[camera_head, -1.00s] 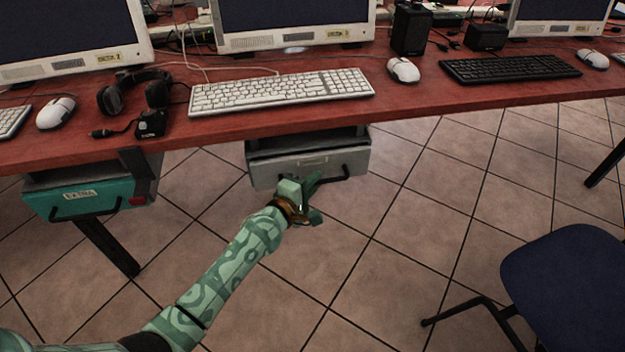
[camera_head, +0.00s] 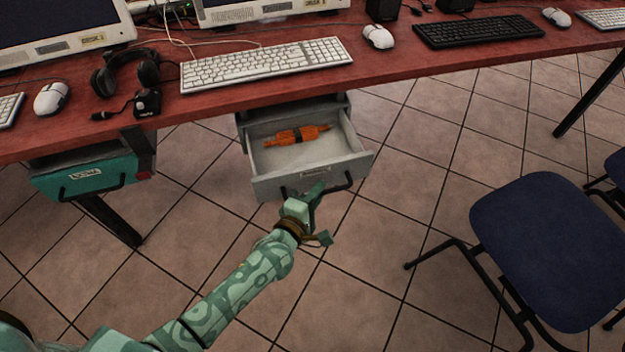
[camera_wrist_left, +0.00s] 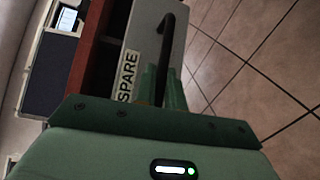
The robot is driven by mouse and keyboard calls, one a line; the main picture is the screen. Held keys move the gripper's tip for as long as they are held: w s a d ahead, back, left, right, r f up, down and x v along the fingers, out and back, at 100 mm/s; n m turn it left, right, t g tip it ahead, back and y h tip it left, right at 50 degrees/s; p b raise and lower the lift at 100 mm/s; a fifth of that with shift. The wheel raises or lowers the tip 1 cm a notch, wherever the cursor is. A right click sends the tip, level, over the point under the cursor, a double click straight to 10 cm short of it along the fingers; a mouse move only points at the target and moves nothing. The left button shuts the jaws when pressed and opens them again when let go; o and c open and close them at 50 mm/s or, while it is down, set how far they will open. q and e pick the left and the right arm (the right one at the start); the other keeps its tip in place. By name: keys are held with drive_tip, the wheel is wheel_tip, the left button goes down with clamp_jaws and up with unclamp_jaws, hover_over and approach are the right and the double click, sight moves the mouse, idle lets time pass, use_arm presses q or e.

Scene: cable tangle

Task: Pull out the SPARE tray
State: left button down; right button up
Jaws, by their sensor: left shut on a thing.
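The grey SPARE tray (camera_head: 262,187) hangs under the red desk and is pulled partly out, its inside showing. An orange object with a dark band (camera_head: 297,135) lies in it. The tray's label reads SPARE in the left wrist view (camera_wrist_left: 129,77). My left gripper (camera_head: 308,197) is at the tray's front, shut on its black bar handle (camera_head: 338,184). The handle also shows in the left wrist view (camera_wrist_left: 167,40), running down to the green fingers (camera_wrist_left: 160,85). The fingers hide part of the handle. My right gripper is not in view.
A teal tray (camera_head: 90,180) labelled EXTRA hangs closed under the desk at left. The red desk (camera_head: 215,105) carries keyboards, mice, a headset and monitors. A blue chair (camera_head: 545,245) stands at right. Tiled floor is clear in front of the SPARE tray.

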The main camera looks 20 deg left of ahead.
use_arm(q)
drive_tip(key=shift+s+d, duration=0.1)
drive_tip(key=shift+s, duration=0.1)
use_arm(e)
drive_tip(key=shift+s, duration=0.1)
use_arm(q)
drive_tip(key=c, duration=1.5)
unclamp_jaws()
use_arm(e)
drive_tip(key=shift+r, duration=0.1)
